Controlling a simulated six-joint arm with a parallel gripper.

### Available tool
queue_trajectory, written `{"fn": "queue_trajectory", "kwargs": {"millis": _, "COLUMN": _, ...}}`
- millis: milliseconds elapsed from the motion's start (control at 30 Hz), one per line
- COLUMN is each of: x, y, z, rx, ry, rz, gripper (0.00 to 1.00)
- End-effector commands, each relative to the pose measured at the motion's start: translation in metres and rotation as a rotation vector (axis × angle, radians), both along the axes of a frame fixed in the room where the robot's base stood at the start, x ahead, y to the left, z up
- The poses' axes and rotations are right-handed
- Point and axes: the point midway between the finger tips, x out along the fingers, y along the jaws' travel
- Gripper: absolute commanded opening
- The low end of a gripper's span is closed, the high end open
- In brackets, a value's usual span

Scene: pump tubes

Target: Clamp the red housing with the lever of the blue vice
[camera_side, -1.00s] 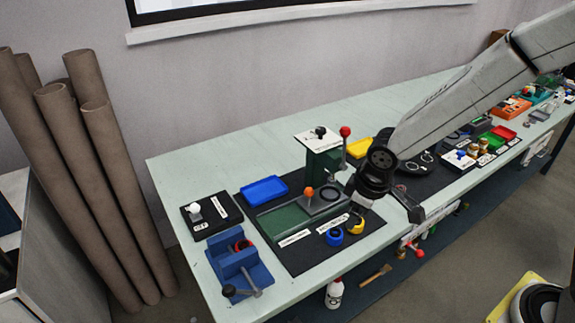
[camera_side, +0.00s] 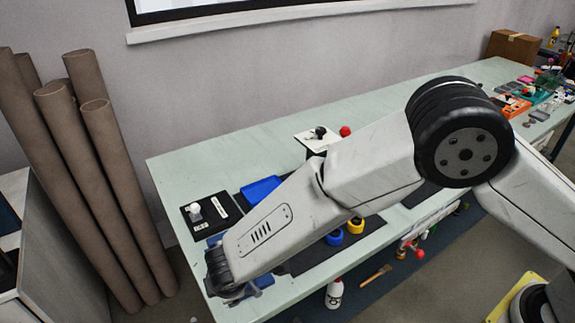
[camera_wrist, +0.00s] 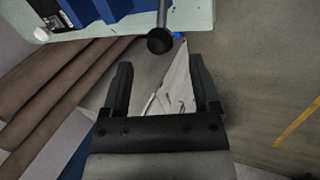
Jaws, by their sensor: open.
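The blue vice (camera_wrist: 95,10) shows at the top of the wrist view, at the bench edge. Its lever (camera_wrist: 162,15) points down in that picture and ends in a black knob (camera_wrist: 160,41). My gripper (camera_wrist: 162,62) is open and empty, its two fingers spread on either side of a line below the knob. The knob looks just beyond the fingertips and apart from them; the depth is hard to judge. In the side view my arm covers most of the vice, with a blue part (camera_side: 263,282) showing. The red housing is hidden in both current views.
A black plate with a white-knobbed piece (camera_side: 195,210) lies beside the vice. A blue tray (camera_side: 262,190) and blue and yellow rings (camera_side: 355,226) are behind my arm. Brown tubes (camera_side: 120,190) lean left of the bench.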

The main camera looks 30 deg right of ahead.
Motion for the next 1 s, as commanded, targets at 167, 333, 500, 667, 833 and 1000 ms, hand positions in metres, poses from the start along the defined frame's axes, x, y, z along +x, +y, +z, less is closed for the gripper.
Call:
{"fn": "queue_trajectory", "kwargs": {"millis": 167, "x": 0.0, "y": 0.001, "z": -0.001, "rx": -0.001, "ry": -0.001, "rz": 0.002, "gripper": 0.78}}
{"fn": "queue_trajectory", "kwargs": {"millis": 333, "x": 0.002, "y": 0.0, "z": -0.005, "rx": -0.001, "ry": 0.0, "rz": 0.001, "gripper": 0.78}}
{"fn": "queue_trajectory", "kwargs": {"millis": 500, "x": 0.007, "y": -0.001, "z": -0.017, "rx": -0.001, "ry": 0.001, "rz": -0.002, "gripper": 0.78}}
{"fn": "queue_trajectory", "kwargs": {"millis": 667, "x": 0.013, "y": -0.003, "z": -0.032, "rx": -0.002, "ry": 0.001, "rz": -0.001, "gripper": 0.78}}
{"fn": "queue_trajectory", "kwargs": {"millis": 833, "x": 0.02, "y": -0.004, "z": -0.05, "rx": -0.001, "ry": 0.002, "rz": 0.0, "gripper": 0.78}}
{"fn": "queue_trajectory", "kwargs": {"millis": 1000, "x": 0.027, "y": -0.005, "z": -0.063, "rx": -0.001, "ry": 0.001, "rz": 0.0, "gripper": 0.78}}
